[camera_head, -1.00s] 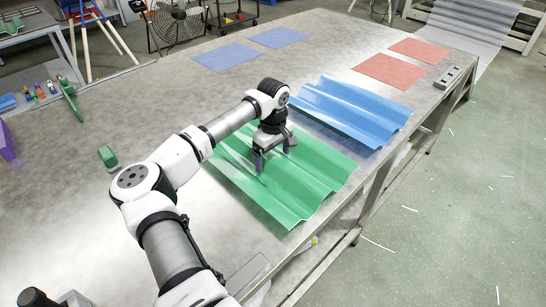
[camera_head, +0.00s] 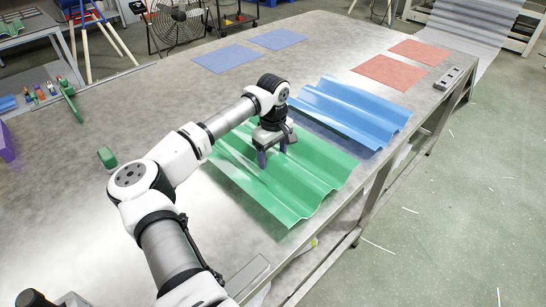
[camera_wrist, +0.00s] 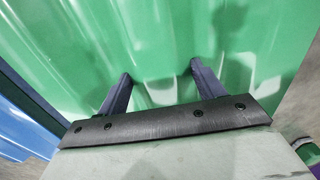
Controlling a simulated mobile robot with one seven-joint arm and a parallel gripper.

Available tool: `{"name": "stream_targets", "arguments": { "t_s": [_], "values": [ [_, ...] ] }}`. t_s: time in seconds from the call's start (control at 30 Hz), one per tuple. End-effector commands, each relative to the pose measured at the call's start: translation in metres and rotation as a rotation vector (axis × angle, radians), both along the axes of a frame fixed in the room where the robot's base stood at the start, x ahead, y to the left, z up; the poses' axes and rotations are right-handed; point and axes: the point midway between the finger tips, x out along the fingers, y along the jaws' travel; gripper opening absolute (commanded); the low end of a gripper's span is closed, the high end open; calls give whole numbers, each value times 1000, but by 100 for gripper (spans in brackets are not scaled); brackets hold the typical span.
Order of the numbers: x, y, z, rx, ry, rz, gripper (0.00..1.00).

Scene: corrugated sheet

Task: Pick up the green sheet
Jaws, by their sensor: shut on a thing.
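The green sheet (camera_head: 310,185) is a corrugated panel lying on the metal table, with ridges along its length. It fills most of the wrist view (camera_wrist: 75,45). My gripper (camera_head: 272,154) points down at the upper middle of the sheet. Its two dark fingers also show in the wrist view (camera_wrist: 161,72), a little apart, with their tips at the green surface. The gripper is shut on the green sheet, on what looks like a raised ridge between the fingers. The exact contact under the tips is hard to see.
A blue corrugated sheet (camera_head: 352,112) lies close behind the green one. Flat blue squares (camera_head: 225,58) and red squares (camera_head: 389,72) lie farther back on the table (camera_head: 150,100). A small green object (camera_head: 107,158) sits left of my arm. The table's right edge runs near the sheets.

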Motion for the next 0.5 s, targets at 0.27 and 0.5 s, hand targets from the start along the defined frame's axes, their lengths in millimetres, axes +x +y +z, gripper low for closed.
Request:
{"name": "stream_targets", "arguments": {
  "t_s": [0.27, 0.5],
  "values": [
    [1, 0, 55, 3, -6, -1, 25],
    [1, 0, 118, 1, -4, 2, 25]
  ]
}}
